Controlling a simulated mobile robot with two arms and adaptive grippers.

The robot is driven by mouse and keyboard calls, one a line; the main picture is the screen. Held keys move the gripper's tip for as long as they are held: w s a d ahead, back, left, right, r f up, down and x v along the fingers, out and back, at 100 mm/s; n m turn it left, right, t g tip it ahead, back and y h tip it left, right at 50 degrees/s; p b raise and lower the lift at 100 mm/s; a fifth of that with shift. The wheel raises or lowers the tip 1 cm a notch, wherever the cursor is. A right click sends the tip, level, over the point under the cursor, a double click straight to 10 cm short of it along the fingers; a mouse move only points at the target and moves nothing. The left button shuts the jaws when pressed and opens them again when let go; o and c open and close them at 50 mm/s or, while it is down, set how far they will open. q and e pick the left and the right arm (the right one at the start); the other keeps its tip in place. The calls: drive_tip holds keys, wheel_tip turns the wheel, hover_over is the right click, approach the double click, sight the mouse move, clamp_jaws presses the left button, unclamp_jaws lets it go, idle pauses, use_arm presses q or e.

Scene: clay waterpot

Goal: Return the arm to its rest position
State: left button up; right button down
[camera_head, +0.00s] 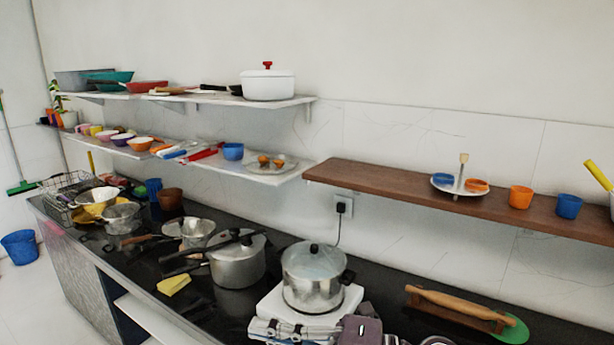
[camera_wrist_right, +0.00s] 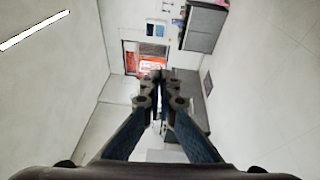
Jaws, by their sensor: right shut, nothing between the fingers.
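My right gripper (camera_head: 268,328) shows at the bottom edge of the head view, in front of the white stove (camera_head: 345,305) and the steel pot (camera_head: 312,280). Its metal fingers point left and its dark body lies to their right. The right gripper also shows in the right wrist view (camera_wrist_right: 160,77), where its two fingers come together with nothing between them. That view looks out into the room, away from the counter goods. The rest of the right arm is largely out of frame. My left gripper is in neither view.
The dark counter (camera_head: 375,275) holds a pressure cooker (camera_head: 237,265), several pans and a rolling pin (camera_head: 455,305). A brown wall shelf (camera_head: 385,185) holds orange and blue cups. White shelves (camera_head: 290,168) hang at left. The wrist view shows grey cabinets (camera_wrist_right: 205,25) and open floor.

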drive_tip(key=w+d+r+m+t+h, duration=0.45)
drive_tip(key=w+d+m+t, duration=0.2)
drive_tip(key=m+t, duration=0.65)
drive_tip(key=w+d+f+m+t+h, duration=0.2)
drive_tip(key=d+f+m+h, duration=0.4)
drive_tip(key=d+m+h, duration=0.3)
drive_tip(key=s+d+f+m+g+h, duration=0.2)
drive_tip(key=s+d+f+m+g, duration=0.15)
drive_tip(key=f, duration=0.45)
drive_tip(key=s+d+f+m+g+h, duration=0.25)
drive_tip(key=d+f+m, duration=0.2)
drive_tip(key=f, duration=0.25)
drive_tip(key=s+d+f+m+g, duration=0.15)
drive_tip(key=s+f+g, duration=0.35)
drive_tip(key=s+f, duration=0.5)
drive_tip(key=s+d+f+m+g, duration=0.15)
drive_tip(key=s+f+g, duration=0.4)
drive_tip(key=s, duration=0.85)
wheel_tip(320, 180, down, 25)
drive_tip(key=s+n, duration=0.1)
drive_tip(key=s+d+f+g, duration=0.1)
drive_tip(key=s+f, duration=0.7)
drive_tip(key=s+d+f, duration=0.2)
drive_tip(key=s+f, duration=0.6)
drive_tip(key=s, duration=0.1)
drive_tip(key=shift+s+d+f+g, duration=0.25)
drive_tip(key=shift+s+f+g, duration=0.05)
drive_tip(key=shift+f+g, duration=0.05)
